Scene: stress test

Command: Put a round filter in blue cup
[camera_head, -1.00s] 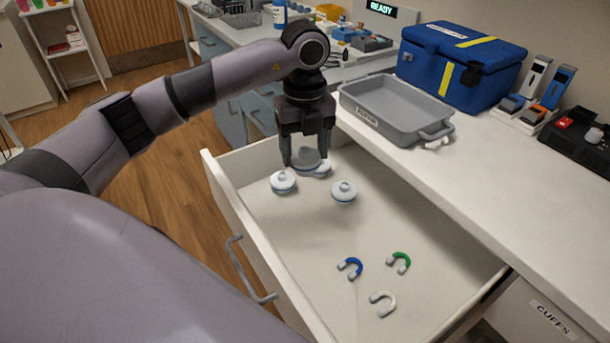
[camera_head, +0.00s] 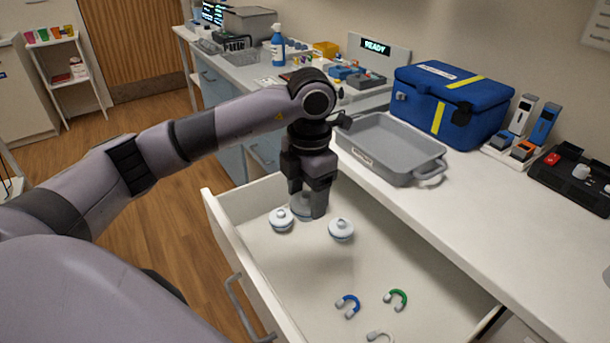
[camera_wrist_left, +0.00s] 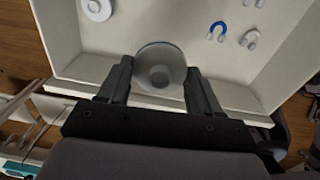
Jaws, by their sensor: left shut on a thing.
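My left gripper (camera_head: 308,208) is over the far end of the open drawer (camera_head: 385,270). It is shut on a round, greyish, translucent filter (camera_wrist_left: 160,68), seen between the two fingers in the left wrist view. In the head view the fingers partly hide this filter (camera_head: 300,204). Two white round filters lie in the drawer, one left of the gripper (camera_head: 281,219) and one right of it (camera_head: 341,230). I cannot make out a blue cup; small coloured cups (camera_head: 43,35) stand on a shelf at the far left. My right gripper is out of view.
A white shelf unit (camera_head: 85,80) stands across the wooden floor.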

